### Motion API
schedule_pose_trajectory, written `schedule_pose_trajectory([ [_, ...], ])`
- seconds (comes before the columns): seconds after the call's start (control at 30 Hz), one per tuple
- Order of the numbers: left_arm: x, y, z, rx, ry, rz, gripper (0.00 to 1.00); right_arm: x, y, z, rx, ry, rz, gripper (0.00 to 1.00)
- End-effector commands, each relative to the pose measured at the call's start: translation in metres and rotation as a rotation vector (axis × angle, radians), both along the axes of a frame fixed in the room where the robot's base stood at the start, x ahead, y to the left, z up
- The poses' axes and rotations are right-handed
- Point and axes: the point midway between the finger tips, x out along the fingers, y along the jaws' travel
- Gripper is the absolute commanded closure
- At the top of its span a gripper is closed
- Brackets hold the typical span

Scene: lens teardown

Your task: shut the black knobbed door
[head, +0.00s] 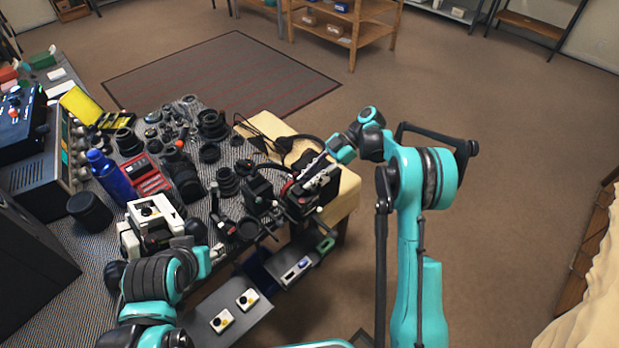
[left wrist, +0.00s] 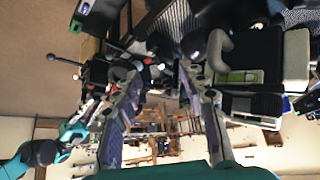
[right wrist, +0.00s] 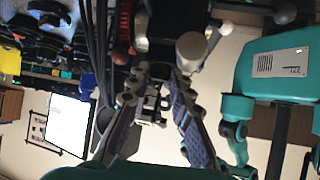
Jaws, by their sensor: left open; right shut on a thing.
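I cannot pick out the black knobbed door with certainty. Dark equipment with small red and white knobs (head: 301,205) stands at the table's right edge. My right gripper (head: 303,190) is over it. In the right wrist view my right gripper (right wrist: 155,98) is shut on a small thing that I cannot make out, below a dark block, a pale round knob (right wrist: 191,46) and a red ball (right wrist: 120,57). My left gripper (head: 220,252) is low at the table's front edge, near the white camera. In the left wrist view its fingers (left wrist: 155,75) are apart, with dark clutter beyond.
Lenses and parts crowd the striped mat. A blue bottle (head: 109,178), a white camera (head: 155,222) and a black cylinder (head: 90,211) stand left. Below the front edge, a grey surface (head: 205,303) bears two small white pieces. The floor to the right is open.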

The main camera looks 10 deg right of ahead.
Motion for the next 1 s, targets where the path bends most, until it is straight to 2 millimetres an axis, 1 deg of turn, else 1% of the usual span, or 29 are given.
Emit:
schedule_pose_trajectory([
  [0.1,0.0,0.0,0.0,0.0,0.0,0.0,0.58,-0.001,0.0,-0.002,-0.004,0.001,0.002,1.0],
  [0.13,0.0,0.0,0.0,0.0,0.0,0.0,0.58,-0.001,0.0,-0.002,-0.003,0.0,0.003,0.74],
  [0.2,0.0,0.0,0.0,0.0,0.0,0.0,0.58,-0.001,0.0,-0.002,-0.003,0.001,0.001,0.58],
  [0.57,0.0,0.0,0.0,0.0,0.0,0.0,0.58,0.0,0.0,-0.001,-0.002,0.0,0.001,0.58],
  [0.67,0.0,0.0,0.0,0.0,0.0,0.0,0.58,0.0,0.0,0.004,-0.002,-0.001,0.0,0.58],
  [0.77,0.0,0.0,0.0,0.0,0.0,0.0,0.58,0.0,0.0,0.018,-0.002,-0.001,0.0,0.58],
  [1.0,0.0,0.0,0.0,0.0,0.0,0.0,0.58,0.0,0.0,0.066,-0.002,0.0,0.001,0.58],
])
